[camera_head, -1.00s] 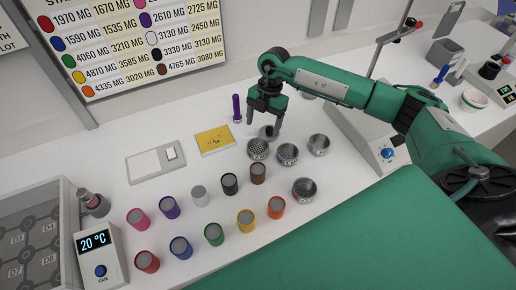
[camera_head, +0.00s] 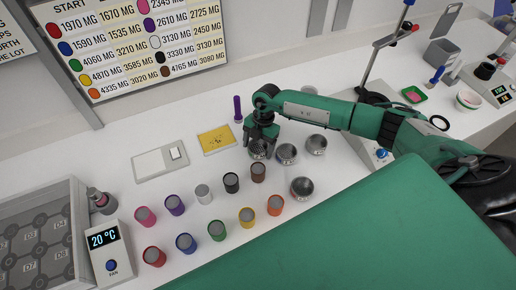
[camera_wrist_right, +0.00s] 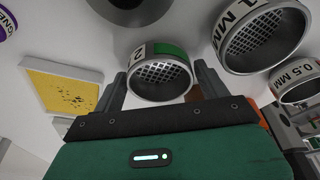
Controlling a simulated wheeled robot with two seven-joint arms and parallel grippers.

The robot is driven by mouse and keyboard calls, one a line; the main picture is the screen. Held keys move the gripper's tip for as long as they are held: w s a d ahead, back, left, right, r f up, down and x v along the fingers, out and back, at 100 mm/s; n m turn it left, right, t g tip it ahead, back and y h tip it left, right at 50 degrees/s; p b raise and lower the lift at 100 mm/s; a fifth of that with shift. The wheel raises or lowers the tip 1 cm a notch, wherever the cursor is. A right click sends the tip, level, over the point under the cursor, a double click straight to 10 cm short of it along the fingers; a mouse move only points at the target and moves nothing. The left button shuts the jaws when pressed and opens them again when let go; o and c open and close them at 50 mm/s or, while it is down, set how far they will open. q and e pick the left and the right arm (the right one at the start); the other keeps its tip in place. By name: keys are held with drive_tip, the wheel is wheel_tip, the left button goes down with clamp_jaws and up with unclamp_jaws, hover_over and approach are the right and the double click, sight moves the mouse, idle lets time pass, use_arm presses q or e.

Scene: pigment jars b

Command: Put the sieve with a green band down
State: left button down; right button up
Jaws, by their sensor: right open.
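The sieve with a green band (camera_wrist_right: 158,72) shows in the right wrist view as a short white-labelled ring with mesh. In the head view the sieve (camera_head: 258,152) is in the row of sieves on the white bench, partly covered by my gripper. My right gripper (camera_head: 262,134) is open, low over the bench. In the right wrist view its fingers (camera_wrist_right: 160,88) are on either side of the sieve; I cannot tell whether they touch it. My left gripper is not in view.
Colored jars (camera_head: 216,230) fill the front.

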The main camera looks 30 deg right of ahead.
drive_tip(key=c, duration=0.9)
drive_tip(key=shift+r, duration=0.1)
